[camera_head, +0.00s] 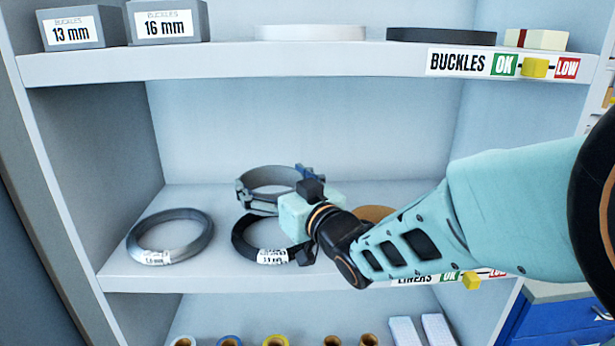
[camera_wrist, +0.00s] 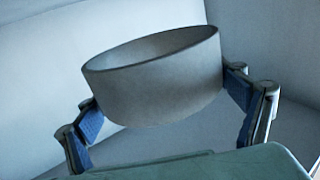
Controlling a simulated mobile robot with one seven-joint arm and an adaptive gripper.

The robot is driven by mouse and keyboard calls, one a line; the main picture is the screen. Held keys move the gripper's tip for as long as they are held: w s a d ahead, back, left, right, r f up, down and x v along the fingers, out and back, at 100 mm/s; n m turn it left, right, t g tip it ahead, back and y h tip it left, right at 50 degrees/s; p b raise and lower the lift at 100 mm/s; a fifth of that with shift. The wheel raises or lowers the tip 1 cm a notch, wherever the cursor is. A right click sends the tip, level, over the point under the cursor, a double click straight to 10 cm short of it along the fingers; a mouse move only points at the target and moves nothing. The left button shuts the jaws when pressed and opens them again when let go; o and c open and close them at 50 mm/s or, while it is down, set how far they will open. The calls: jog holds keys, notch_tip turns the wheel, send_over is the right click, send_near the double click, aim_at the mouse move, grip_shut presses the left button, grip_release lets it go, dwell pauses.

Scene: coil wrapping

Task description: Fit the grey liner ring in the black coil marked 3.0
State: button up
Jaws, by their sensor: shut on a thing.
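The grey liner ring (camera_head: 268,180) is a wide, thin-walled band. It also fills the middle of the wrist view (camera_wrist: 155,85), tilted there. My gripper (camera_head: 279,186) is shut on the ring, with a blue-padded finger on each side of it; the fingers also show in the wrist view (camera_wrist: 166,108). The black coil (camera_head: 243,243) lies flat on the middle shelf, in front of and below the ring in the head view. Its white label is too small to read surely. My gripper body hides its right side. The wrist view does not show the coil.
A grey coil (camera_head: 143,230) with a white label lies to the left on the same shelf (camera_head: 125,277). A tan coil (camera_head: 374,212) is partly hidden behind my arm. The upper shelf (camera_head: 240,64) spans above, holding boxes and flat rings. Several small rolls stand below.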

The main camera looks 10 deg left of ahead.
jog(key=shift+s+b, duration=0.1)
jog(key=shift+b, duration=0.2)
notch_tip(320, 180, down, 6)
jog(key=b, duration=0.5)
jog(key=shift+r, duration=0.1)
jog(key=shift+b, duration=0.75)
dwell(1.3)
dwell(0.4)
jog(key=shift+f+b, duration=0.45)
jog(key=shift+f, duration=0.05)
jog(key=shift+f+b, duration=1.35)
jog(key=shift+b, duration=0.05)
jog(key=o, duration=1)
jog(key=shift+c, duration=0.2)
